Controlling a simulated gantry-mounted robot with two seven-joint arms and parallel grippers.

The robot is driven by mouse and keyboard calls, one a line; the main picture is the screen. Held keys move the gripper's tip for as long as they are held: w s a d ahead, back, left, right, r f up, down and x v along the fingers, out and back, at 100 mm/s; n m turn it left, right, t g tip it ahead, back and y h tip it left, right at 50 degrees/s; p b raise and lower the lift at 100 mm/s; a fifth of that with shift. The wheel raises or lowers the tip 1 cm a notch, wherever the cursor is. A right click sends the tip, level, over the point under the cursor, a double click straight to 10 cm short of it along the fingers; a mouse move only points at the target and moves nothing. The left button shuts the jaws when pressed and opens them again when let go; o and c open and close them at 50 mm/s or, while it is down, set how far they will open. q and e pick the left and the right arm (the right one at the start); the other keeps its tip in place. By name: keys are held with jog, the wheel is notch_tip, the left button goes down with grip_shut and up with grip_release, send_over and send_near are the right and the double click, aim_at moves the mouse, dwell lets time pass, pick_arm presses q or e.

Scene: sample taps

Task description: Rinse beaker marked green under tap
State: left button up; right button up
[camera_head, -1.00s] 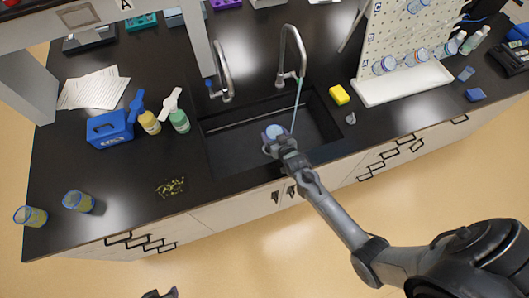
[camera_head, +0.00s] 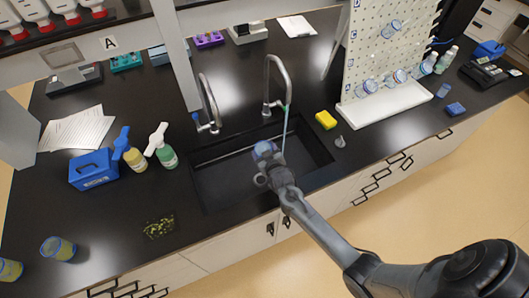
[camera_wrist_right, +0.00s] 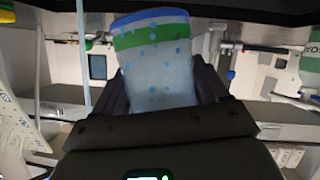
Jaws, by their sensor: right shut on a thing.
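The beaker marked green (camera_wrist_right: 152,60) is clear, with a green band under a blue rim and blue drops on its wall. My right gripper (camera_wrist_right: 160,95) is shut around it. In the head view, the beaker (camera_head: 265,150) and the right gripper (camera_head: 264,171) are over the black sink (camera_head: 215,180). The right tap (camera_head: 273,78) runs a thin stream of water (camera_head: 285,128). The stream passes just right of the beaker in the head view and left of it in the wrist view; I cannot tell whether they touch. My left gripper is out of view.
The left tap (camera_head: 209,105) shows no stream. A yellow sponge (camera_head: 326,120) lies right of the sink, near a white-based pegboard (camera_head: 385,105) with glassware. Two bottles (camera_head: 135,160) (camera_head: 167,155) and a blue box (camera_head: 94,170) stand left. Green scraps (camera_head: 159,227) lie in front.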

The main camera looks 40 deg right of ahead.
jog(key=n+h+b, duration=0.1)
jog(key=n, duration=0.1)
jog(key=shift+f+n+h, duration=0.1)
jog(key=shift+n+h, duration=0.2)
jog(key=shift+h, duration=0.1)
jog(key=shift+n+h+b, duration=0.7)
jog(key=shift+n+b, duration=0.25)
jog(key=shift+n, duration=0.15)
jog(key=shift+n+h+b, duration=0.7)
jog(key=shift+n+b, duration=0.3)
jog(key=shift+n, duration=0.2)
jog(key=n+t+h+b, duration=0.1)
jog(key=n+b, duration=0.1)
jog(key=n, duration=0.1)
jog(key=shift+n+b, duration=0.3)
jog(key=shift+b, duration=0.1)
jog(key=shift+n+t+h+p, duration=0.3)
jog(key=shift+n, duration=0.1)
jog(key=shift+n+t, duration=0.4)
jog(key=shift+n, duration=0.6)
jog(key=n+t, duration=0.1)
jog(key=n, duration=0.2)
jog(key=shift+n+h, duration=0.3)
jog(key=shift+h, duration=0.1)
jog(key=shift+n+t, duration=0.7)
jog(key=shift+n, duration=0.7)
